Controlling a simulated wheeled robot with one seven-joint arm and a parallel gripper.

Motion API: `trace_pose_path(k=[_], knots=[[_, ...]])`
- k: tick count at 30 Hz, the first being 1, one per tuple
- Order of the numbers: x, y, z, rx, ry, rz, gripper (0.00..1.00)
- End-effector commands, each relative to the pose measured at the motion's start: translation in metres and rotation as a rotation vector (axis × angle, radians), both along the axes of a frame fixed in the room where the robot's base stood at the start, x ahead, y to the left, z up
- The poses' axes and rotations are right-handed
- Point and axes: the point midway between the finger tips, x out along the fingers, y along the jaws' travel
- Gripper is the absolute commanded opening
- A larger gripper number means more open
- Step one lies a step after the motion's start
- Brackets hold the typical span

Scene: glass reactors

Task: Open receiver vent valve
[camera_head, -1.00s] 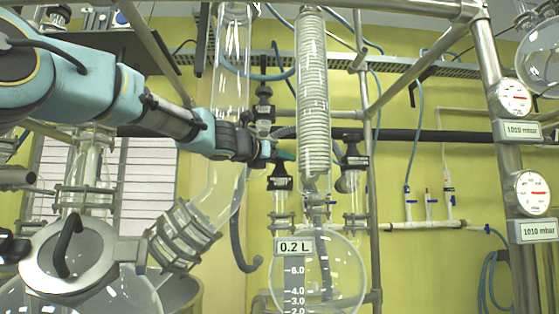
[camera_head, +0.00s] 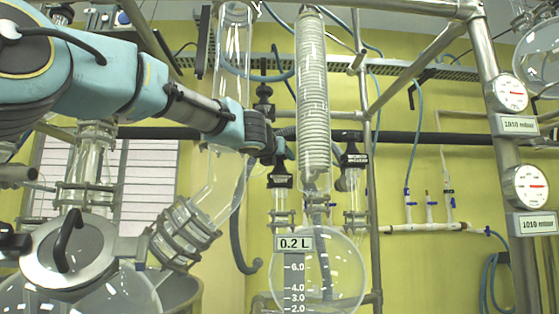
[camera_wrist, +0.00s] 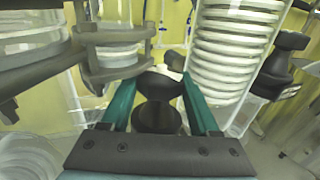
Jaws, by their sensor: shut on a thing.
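The valve in my gripper (camera_head: 282,156) is a black-topped one (camera_head: 281,180) with a small label, standing above the left neck of the round receiver flask (camera_head: 318,272). The label is too small to read. In the wrist view my two teal fingers stand on either side of the valve's black knob (camera_wrist: 158,84) and are shut on it. A dark round part shows below the knob between the fingers. In the head view my wrist hides part of the valve's top. The receiver carries a "0.2 L" sign.
The coiled glass condenser (camera_head: 313,100) stands close to the right of my gripper. A second black valve (camera_head: 354,162) is just beyond it. A wide glass tube (camera_head: 232,60) rises behind my wrist. Two gauges (camera_head: 511,93) on the right post have "1010 mbar" signs.

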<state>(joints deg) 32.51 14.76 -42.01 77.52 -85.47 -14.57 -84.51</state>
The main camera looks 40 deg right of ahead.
Motion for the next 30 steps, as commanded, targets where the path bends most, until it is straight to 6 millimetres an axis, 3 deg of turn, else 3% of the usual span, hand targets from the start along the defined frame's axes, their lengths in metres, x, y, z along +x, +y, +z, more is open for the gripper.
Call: trace_pose_path(k=[15,30], knots=[[-0.0017,-0.0016,-0.0016,0.001,0.002,0.318,0.06],[0.0001,-0.0005,-0.0014,0.001,0.002,0.378,0.06]])
